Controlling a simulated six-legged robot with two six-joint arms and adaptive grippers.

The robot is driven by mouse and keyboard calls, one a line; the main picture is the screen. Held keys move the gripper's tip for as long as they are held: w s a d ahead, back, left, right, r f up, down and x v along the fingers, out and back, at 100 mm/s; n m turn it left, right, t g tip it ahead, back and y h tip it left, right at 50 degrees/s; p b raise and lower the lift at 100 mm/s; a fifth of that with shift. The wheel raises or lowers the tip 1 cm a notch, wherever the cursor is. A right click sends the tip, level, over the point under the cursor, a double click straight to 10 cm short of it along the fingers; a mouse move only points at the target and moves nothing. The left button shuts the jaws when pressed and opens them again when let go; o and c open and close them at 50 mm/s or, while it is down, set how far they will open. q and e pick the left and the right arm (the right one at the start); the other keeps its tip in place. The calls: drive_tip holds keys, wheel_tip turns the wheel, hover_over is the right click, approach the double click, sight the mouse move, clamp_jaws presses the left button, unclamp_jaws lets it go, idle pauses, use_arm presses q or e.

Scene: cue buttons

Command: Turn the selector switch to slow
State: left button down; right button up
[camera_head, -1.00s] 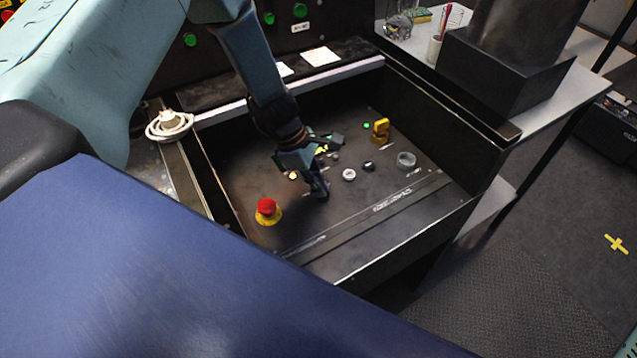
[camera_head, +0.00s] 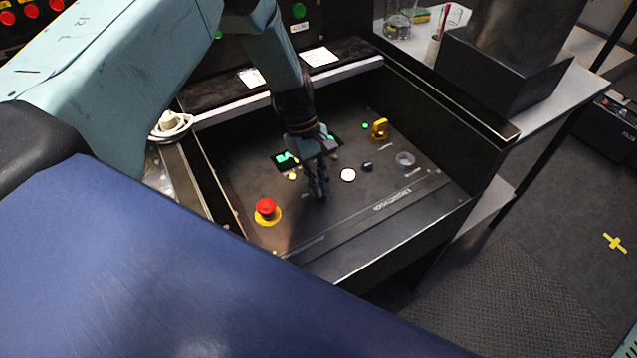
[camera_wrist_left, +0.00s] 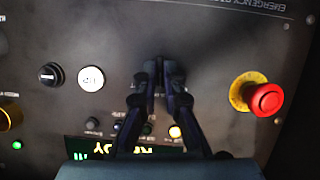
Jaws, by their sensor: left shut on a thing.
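My left gripper (camera_head: 319,196) reaches down to the dark control panel (camera_head: 245,180), between the red emergency stop and a white round button. In the left wrist view its two dark fingers (camera_wrist_left: 159,78) come together at the panel face. They are shut on a small dark thing, which I take to be the selector switch. The fingers hide it almost wholly, so its pointer and setting cannot be read. My right gripper does not show.
The red emergency stop (camera_wrist_left: 265,98) stands on a yellow collar to one side. The white button (camera_wrist_left: 91,79) and a black knob (camera_wrist_left: 50,75) are on the other. A lit display (camera_wrist_left: 130,149) is near the fingers. Raised walls edge the panel.

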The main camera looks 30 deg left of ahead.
use_arm(q)
drive_tip(key=shift+s+f+m+g, duration=0.2)
drive_tip(key=shift+m+g, duration=0.1)
drive_tip(key=shift+m, duration=0.3)
drive_tip(key=c, duration=1.5)
unclamp_jaws()
drive_tip(key=shift+w, duration=0.25)
drive_tip(key=shift+o, duration=0.2)
drive_tip(key=shift+r, duration=0.2)
drive_tip(key=v, duration=1.1)
drive_tip(key=shift+r, duration=0.4)
drive_tip(key=shift+a, duration=0.15)
